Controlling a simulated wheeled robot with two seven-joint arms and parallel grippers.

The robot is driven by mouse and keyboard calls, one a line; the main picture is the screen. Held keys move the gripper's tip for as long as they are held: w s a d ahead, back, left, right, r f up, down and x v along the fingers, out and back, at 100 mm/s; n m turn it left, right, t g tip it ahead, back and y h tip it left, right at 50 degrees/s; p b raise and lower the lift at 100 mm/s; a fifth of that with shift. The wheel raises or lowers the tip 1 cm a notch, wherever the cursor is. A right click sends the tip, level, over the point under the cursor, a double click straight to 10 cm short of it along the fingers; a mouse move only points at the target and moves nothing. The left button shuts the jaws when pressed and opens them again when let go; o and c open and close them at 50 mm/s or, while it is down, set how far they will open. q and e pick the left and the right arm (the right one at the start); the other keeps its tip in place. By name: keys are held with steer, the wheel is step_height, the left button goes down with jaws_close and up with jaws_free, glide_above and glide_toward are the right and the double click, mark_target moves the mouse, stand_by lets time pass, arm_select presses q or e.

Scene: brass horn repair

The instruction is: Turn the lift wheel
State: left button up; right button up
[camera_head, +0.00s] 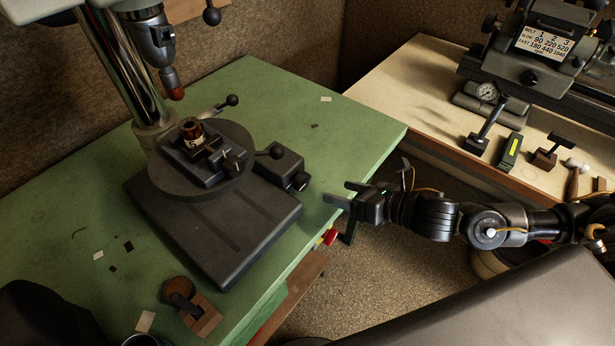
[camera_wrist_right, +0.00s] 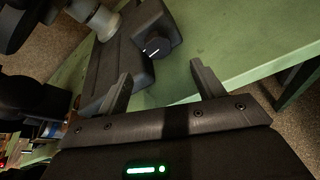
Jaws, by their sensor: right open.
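The drill press stands on the green bench, with a round dark table (camera_head: 165,180) above its base (camera_head: 215,240). A dark housing (camera_head: 278,170) at the right of the round table carries a small dark round knob (camera_head: 300,181), which looks like the lift wheel. In the right wrist view the knob (camera_wrist_right: 157,47) has a pale mark and appears ahead, between the finger lines. My right gripper (camera_head: 342,194) is open and empty, a short way right of the knob and apart from it; its fingers also show in the wrist view (camera_wrist_right: 160,72). My left gripper is not seen.
A lever with a black ball (camera_head: 232,101) sticks up behind the round table. A vise (camera_head: 208,158) sits on that table. A red button (camera_head: 330,237) is at the bench's front edge. A second bench (camera_head: 420,100) with a machine stands at right.

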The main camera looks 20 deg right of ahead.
mark_target(305, 182)
steer(key=x, duration=0.1)
steer(key=p+x, duration=0.1)
steer(key=x, duration=0.3)
steer(key=shift+w+a+r+p, duration=0.1)
steer(key=shift+a+r+p, duration=0.15)
steer(key=shift+r+p, duration=0.1)
steer(key=p+x, duration=0.1)
steer(key=x, duration=0.3)
steer(key=shift+w+a+f, duration=0.2)
steer(key=shift+f, duration=0.05)
steer(key=shift+w+a+f, duration=0.2)
steer(key=shift+w+a, duration=0.05)
steer(key=shift+w, duration=0.1)
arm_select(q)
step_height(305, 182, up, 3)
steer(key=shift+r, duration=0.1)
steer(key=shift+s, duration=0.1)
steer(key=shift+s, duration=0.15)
arm_select(e)
steer(key=c, duration=1)
